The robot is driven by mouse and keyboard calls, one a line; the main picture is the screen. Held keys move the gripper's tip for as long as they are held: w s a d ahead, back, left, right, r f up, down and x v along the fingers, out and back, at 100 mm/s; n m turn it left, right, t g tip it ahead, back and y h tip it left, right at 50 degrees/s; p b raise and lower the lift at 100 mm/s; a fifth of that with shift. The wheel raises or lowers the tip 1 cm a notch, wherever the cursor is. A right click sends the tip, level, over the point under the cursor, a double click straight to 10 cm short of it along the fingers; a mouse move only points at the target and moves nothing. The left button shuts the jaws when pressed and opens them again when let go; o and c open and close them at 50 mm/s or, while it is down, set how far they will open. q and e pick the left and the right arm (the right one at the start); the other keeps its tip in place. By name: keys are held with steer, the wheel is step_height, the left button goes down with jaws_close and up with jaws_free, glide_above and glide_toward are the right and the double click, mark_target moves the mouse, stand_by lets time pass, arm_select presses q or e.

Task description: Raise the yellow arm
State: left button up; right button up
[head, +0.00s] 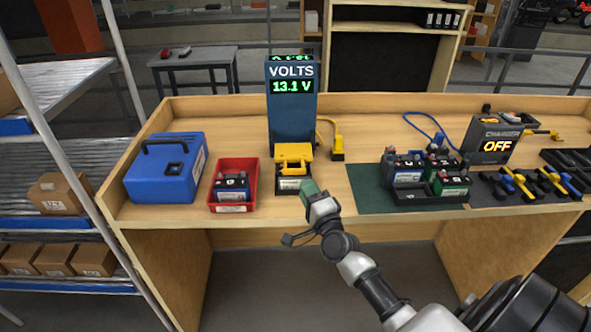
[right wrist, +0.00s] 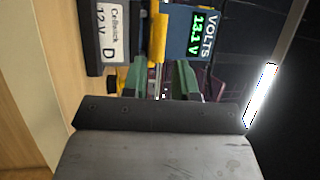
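The yellow arm (head: 293,153) sits low at the front of the blue volts tester (head: 291,105), over a small dark battery (head: 291,185) with a white label. The display reads 13.1 V. In the right wrist view the yellow arm (right wrist: 158,35) lies between the battery (right wrist: 112,35) and the tester (right wrist: 202,30). My right gripper (head: 309,188) is just right of the battery. Its green fingers (right wrist: 160,75) stand apart, with the yellow arm's edge just beyond their tips. I cannot tell whether they touch it. My left gripper is out of view.
A red bin (head: 233,201) with a battery and a blue case (head: 168,170) stand left. A yellow probe (head: 337,145) stands close right of the tester. Further right are a battery tray (head: 405,191), a charger reading OFF (head: 491,137) and several yellow and blue clamps.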

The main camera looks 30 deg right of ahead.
mark_target(297, 174)
steer(key=x, duration=0.7)
steer(key=shift+w+f, duration=0.1)
steer(key=shift+w, duration=0.05)
jaws_close()
